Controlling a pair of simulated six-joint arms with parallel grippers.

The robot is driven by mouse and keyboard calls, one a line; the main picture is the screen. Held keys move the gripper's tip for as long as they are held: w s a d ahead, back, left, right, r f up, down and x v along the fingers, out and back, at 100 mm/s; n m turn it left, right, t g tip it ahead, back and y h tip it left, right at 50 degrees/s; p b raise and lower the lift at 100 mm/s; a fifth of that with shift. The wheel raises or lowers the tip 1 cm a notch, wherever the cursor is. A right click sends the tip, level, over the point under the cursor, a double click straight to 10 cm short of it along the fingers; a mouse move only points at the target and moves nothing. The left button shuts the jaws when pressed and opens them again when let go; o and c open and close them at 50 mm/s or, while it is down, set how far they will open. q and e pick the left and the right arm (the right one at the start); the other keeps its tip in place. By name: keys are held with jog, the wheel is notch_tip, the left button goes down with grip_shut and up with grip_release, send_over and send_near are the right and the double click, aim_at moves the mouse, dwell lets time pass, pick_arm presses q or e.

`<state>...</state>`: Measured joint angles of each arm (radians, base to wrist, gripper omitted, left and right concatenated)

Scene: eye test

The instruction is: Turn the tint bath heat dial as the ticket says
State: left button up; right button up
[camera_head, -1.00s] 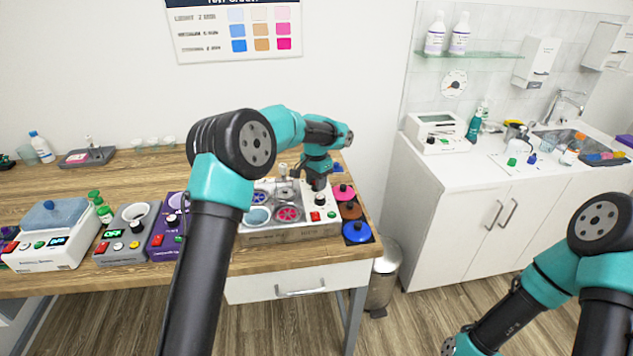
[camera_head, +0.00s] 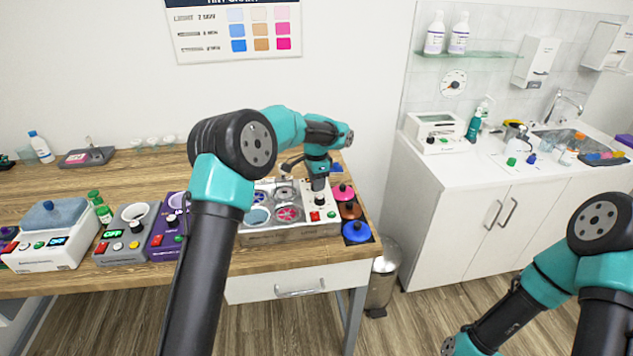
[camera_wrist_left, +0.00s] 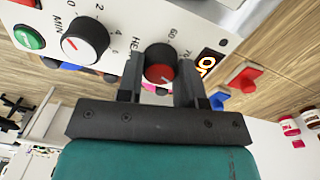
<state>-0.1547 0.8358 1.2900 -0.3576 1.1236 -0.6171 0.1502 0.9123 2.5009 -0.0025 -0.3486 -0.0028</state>
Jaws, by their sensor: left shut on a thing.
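The tint bath (camera_head: 255,238) is a grey and white unit at the right end of the wooden bench, with round wells holding coloured liquid. My left gripper (camera_head: 319,196) points down at its control panel. In the left wrist view its two fingers (camera_wrist_left: 160,78) are shut around the heat dial (camera_wrist_left: 161,62), a black knob with a red and grey face. The marks 60 and 70 show beside it, and the label is partly hidden. A display (camera_wrist_left: 207,66) glows orange, cut by the view angle. I see no ticket I can read. My right gripper is out of view.
Pink, brown and blue lids (camera_head: 356,232) lie right of the bath. Other units, including a purple one (camera_head: 165,243), stand left. A tint chart (camera_head: 233,30) hangs behind.

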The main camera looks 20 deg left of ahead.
pick_arm(q)
jog(key=o, duration=0.9)
jog(key=shift+r, duration=0.1)
jog(key=r, duration=1.7)
jog(key=shift+w+a+r, duration=0.1)
jog(key=shift+w+a, duration=0.05)
jog(key=shift+w, duration=0.1)
jog(key=shift+o, duration=0.2)
